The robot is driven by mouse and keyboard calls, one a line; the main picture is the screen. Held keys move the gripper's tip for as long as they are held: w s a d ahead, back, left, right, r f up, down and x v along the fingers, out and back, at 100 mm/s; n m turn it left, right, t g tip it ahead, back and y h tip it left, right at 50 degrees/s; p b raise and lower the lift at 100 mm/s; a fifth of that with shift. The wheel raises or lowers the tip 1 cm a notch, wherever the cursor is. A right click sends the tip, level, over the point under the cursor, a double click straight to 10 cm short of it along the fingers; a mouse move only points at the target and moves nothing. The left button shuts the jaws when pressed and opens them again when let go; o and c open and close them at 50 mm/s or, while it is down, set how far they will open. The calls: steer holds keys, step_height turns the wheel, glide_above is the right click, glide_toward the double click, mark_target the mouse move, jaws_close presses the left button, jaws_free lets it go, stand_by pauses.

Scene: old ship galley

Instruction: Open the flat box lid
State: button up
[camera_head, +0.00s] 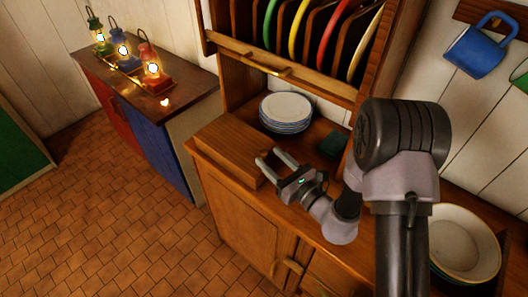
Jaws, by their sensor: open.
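A flat wooden box (228,148) sits on the left end of the cabinet counter, and its lid looks closed. My gripper (267,156) is open and empty, with its two fingers pointing left at the right end of the box. The fingertips are very close to the box's right edge; I cannot tell if they touch it. No handle on the lid can be made out.
A stack of plates (286,110) stands behind the box, and a small dark green object (333,145) lies right of it. A plate rack (300,76) overhangs the counter. A pale bowl (465,243) is at the right. Lit lanterns (155,72) stand on another cabinet.

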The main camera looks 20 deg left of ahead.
mark_target(267, 154)
steer(key=shift+x, duration=2)
steer(key=shift+c, duration=0.4)
jaws_close()
